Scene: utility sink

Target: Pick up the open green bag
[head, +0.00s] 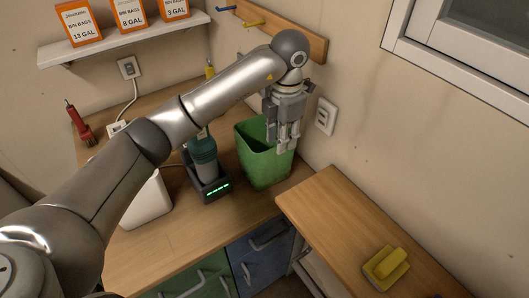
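A green open-topped container (262,168) stands on the wooden counter near the wall. It looks like the green bag of the task, but I cannot tell whether it is a soft bag or a stiff bin. Its mouth faces up, and its inside is mostly hidden. My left gripper (287,143) points down at the container's right side, and its fingers overlap the rim in the head view. I cannot tell whether they touch the rim or are shut on it. My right gripper is not in view.
A dark teal device on a dock with green lights (217,188) stands just left of the container. A white container (150,203) is farther left. A yellow sponge (386,262) lies on the right counter. A wooden hook rail (268,30) and an outlet (325,116) are on the wall.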

